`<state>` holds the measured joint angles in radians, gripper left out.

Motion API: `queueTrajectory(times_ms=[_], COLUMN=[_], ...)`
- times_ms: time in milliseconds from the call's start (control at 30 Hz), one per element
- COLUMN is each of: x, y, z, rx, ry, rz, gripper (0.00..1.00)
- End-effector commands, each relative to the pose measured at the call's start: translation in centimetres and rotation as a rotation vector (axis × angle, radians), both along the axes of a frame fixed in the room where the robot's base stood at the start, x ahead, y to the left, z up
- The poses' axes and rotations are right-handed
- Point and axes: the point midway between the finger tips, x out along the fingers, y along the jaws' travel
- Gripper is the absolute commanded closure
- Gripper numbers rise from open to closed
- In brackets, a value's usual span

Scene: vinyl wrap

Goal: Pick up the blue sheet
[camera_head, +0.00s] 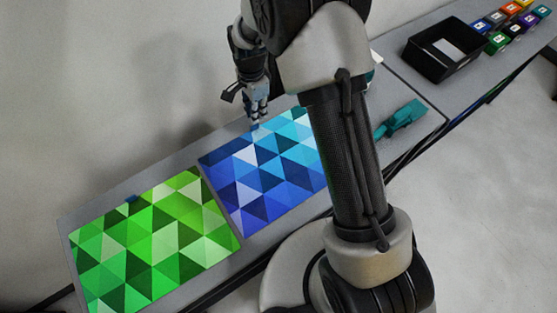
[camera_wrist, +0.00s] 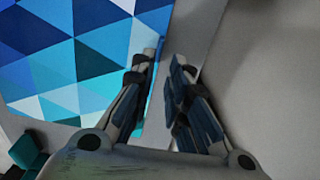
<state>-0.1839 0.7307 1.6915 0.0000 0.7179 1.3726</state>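The blue sheet (camera_head: 265,170), patterned with blue and cyan triangles, lies flat on the grey table, partly hidden behind my arm in the head view. A small blue tab (camera_head: 254,127) shows at its far edge. My gripper (camera_head: 258,112) points down right at that edge, close to the tab. In the wrist view the sheet (camera_wrist: 75,50) fills the upper left, and my gripper's fingers (camera_wrist: 166,64) stand at its edge with a narrow gap between them. The fingers look partly open; I see nothing clearly held. Whether they touch the tab is unclear.
A green triangle-patterned sheet (camera_head: 150,240) lies left of the blue one, with a small blue tab (camera_head: 131,198). A teal tool (camera_head: 400,118) lies to the right. Farther right are a black open box (camera_head: 428,62) and several colored blocks (camera_head: 498,42). A wall stands behind the table.

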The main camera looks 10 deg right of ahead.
Motion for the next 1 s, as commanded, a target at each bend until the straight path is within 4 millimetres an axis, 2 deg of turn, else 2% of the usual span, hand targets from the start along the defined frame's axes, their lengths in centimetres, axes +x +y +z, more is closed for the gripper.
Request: queueTrajectory(times_ms=[367, 600, 833, 1000], x=[-0.5, -0.5, -0.5, -0.5], y=[0.3, 0.3, 0.3, 0.3], z=[-4.9, -5.0, -5.0, -5.0], rx=[0.000, 0.000, 0.000, 0.000], ry=[0.003, 0.001, 0.001, 0.001], rz=[0.000, 0.000, 0.000, 0.000], gripper=[0.85, 0.85, 1.00, 1.00])
